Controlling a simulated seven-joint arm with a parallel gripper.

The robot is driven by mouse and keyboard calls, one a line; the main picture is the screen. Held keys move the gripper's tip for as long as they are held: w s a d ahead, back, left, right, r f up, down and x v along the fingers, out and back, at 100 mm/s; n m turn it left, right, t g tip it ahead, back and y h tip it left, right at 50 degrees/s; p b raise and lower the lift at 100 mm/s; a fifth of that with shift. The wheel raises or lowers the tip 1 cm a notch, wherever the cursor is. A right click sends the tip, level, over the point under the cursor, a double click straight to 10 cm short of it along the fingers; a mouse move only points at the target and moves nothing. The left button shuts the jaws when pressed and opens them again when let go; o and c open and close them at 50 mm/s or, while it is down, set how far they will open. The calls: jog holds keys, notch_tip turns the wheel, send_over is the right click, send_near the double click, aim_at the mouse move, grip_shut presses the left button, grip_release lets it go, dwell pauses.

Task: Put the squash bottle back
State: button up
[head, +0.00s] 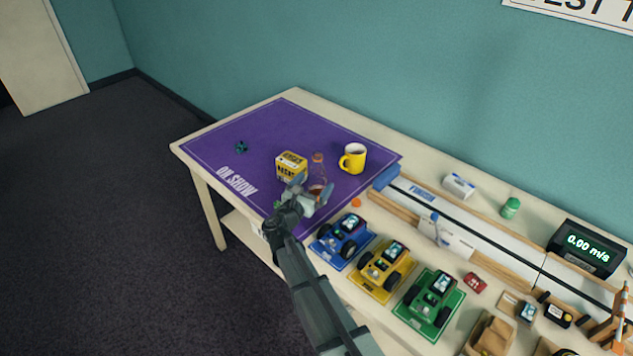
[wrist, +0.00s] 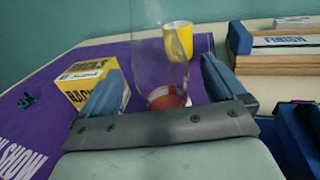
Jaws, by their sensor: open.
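The squash bottle (head: 318,172) is clear with a little orange-brown liquid at its base. It stands upright on the purple "ON SHOW" mat (head: 262,128), between a yellow box and a yellow mug. My gripper (head: 306,190) is open at the bottle. In the wrist view the bottle (wrist: 158,60) rises between the two blue fingers of my gripper (wrist: 158,88), its base partly hidden behind the gripper body. I cannot tell whether either finger touches it.
A yellow box (head: 291,165) stands left of the bottle, and a yellow mug (head: 353,158) behind it to the right. An orange cap-like disc (head: 356,203) lies nearby. Blue (head: 342,238), yellow (head: 385,267) and green (head: 428,300) model cars line the front. The mat's left part is mostly clear.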

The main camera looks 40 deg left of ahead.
jog(key=v, duration=0.9)
jog(key=shift+s+d, duration=0.15)
jog(key=shift+s, duration=0.2)
